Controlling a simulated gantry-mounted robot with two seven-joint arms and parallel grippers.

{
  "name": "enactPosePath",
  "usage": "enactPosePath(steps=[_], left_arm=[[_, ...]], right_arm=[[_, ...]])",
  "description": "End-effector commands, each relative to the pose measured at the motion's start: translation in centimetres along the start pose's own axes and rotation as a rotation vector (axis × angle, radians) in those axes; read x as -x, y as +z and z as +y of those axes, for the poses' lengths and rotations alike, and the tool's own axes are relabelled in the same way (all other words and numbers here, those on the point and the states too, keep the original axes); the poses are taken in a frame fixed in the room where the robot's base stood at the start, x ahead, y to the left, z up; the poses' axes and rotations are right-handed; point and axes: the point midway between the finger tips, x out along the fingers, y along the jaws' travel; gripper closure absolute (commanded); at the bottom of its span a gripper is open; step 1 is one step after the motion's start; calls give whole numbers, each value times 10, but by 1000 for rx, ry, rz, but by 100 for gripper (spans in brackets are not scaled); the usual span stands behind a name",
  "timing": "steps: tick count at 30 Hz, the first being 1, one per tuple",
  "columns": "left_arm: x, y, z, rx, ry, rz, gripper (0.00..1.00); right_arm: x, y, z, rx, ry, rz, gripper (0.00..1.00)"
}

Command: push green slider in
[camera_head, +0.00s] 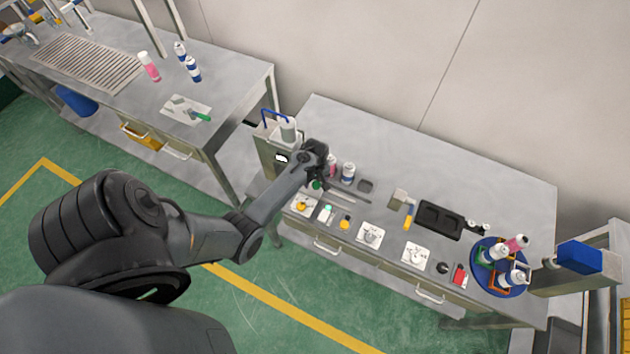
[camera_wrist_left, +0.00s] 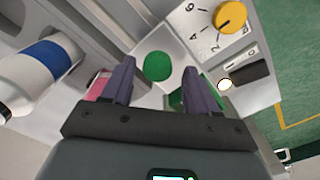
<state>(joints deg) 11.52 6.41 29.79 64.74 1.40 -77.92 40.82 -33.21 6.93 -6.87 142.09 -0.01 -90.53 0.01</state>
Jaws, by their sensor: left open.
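A round green knob (camera_wrist_left: 157,67) shows in the left wrist view, on a pale grey surface between and beyond my fingertips. A second green piece (camera_wrist_left: 178,100) is partly hidden by the right-hand finger; I cannot tell which of the two is the slider. In the head view a small green spot (camera_head: 316,184) shows just below my left gripper (camera_head: 318,158), by the grey machine (camera_head: 268,152) at the bench's left end. The left gripper is open, its dark fingers apart (camera_wrist_left: 160,80), with nothing gripped. Contact with the knob is not visible. My right gripper is not in view.
A yellow dial knob (camera_wrist_left: 229,17) sits on a numbered panel near the green knob. A blue-and-white can (camera_wrist_left: 42,65) is at left in the wrist view. A blue turntable (camera_head: 492,288) with several cans stands at the bench's right. White plates (camera_head: 369,236) line the front.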

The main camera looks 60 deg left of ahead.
Motion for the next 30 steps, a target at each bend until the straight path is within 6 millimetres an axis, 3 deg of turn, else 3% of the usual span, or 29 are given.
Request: enactPosePath(steps=[5, 21, 30], left_arm=[[11, 0, 1, 0, 1, 1, 41], [93, 0, 0, 1, 1, 1, 41], [108, 0, 0, 1, 0, 0, 41]], right_arm=[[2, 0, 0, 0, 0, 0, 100], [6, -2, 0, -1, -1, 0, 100], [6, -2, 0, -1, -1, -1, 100]])
